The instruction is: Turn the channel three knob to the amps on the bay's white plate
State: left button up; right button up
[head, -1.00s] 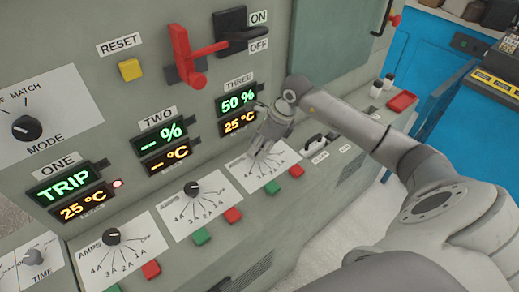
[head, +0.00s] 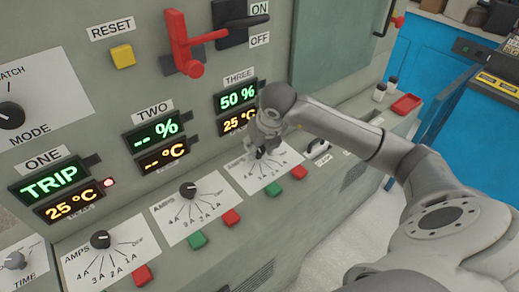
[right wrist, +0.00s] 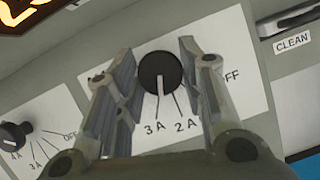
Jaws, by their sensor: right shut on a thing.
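The channel three knob (right wrist: 160,74) is black and round with a white pointer line. It sits on a white dial plate (head: 270,181) below the THREE display (head: 237,97), which reads 50 % and 25 °C. In the right wrist view the pointer faces down, towards the 3A mark. The 2A mark and part of OFF also show; a finger hides the 4A side. My right gripper (head: 263,147) is shut on the knob, its fingers (right wrist: 158,82) on either side. In the head view it covers most of the knob. My left gripper is not in view.
Channel two's knob (head: 188,189) and channel one's knob (head: 100,239) stand to the left. Red and green buttons line the ledge. A red lever (head: 184,45) and black ON/OFF handle (head: 235,28) stick out above.

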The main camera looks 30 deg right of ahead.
jog(key=shift+r+m+h+b, duration=0.1)
jog(key=shift+m+h+b, duration=0.25)
jog(key=shift+m, duration=0.45)
jog(key=o, duration=1)
jog(key=v, duration=1.2)
jog(key=shift+a, duration=0.1)
